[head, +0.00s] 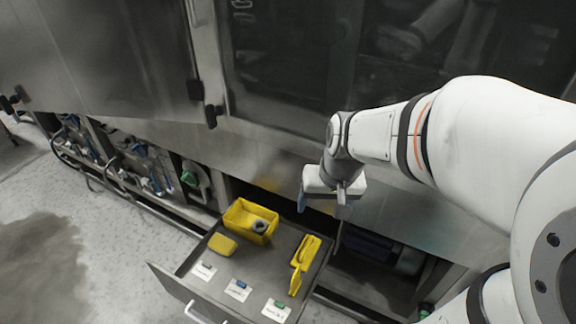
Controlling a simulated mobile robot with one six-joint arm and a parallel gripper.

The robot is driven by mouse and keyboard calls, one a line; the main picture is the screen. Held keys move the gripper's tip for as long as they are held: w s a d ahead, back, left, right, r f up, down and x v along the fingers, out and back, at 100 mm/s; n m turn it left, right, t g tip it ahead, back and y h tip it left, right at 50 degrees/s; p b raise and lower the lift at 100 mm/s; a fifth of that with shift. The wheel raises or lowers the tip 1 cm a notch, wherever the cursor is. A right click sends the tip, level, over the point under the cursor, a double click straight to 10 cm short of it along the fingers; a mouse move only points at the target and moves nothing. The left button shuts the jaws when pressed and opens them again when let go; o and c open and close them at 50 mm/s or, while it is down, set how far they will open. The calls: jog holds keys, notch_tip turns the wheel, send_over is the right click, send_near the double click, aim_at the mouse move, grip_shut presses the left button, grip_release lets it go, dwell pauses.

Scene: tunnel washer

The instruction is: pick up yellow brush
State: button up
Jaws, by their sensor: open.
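The yellow brush (302,262) lies in the right part of an open drawer, its long axis running roughly toward the drawer front. My gripper (322,207) is open and empty. It shows above and behind the brush in the head view, near the drawer's back right edge, apart from the brush. The grey drawer (225,264) is pulled out below the washer. No part of the brush appears covered by my gripper.
A yellow bin (250,222) with a grey round item and a yellow sponge-like block (222,244) sit left in the drawer. Several small labelled cards lie near its front. The steel washer front (275,165) rises behind. Hoses and valves (140,165) are at the left.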

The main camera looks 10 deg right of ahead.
jog(key=shift+o, duration=1)
jog(key=w+f+m+b, duration=0.1)
jog(key=w+f+b, duration=0.2)
jog(key=f, duration=0.6)
jog(key=w+f+m+y+b, duration=0.1)
jog(key=w+f+m+b, duration=0.1)
jog(key=w+f, duration=0.4)
notch_tip(320, 180, down, 4)
jog(key=shift+w+d+r+g+b, duration=0.15)
jog(key=shift+w+g+b, duration=0.15)
jog(key=shift+b, duration=0.1)
jog(key=m+b, duration=0.3)
jog(key=b, duration=0.1)
send_over(308, 246)
jog(key=f, duration=1)
jog(key=d+f, duration=0.1)
jog(key=f, duration=0.4)
jog(key=shift+s+f, duration=0.2)
jog(key=shift+s, duration=0.1)
jog(key=x, duration=0.2)
jog(key=b+x, duration=0.1)
jog(key=x, duration=0.2)
jog(key=d+b+x, duration=0.1)
jog(key=x, duration=0.1)
jog(key=shift+w+f, duration=0.15)
jog(key=shift+f, duration=0.15)
jog(key=shift+w+a+f, duration=0.1)
jog(key=shift+a+f, duration=0.05)
jog(key=shift+f, duration=0.25)
jog(key=shift+c, duration=0.4)
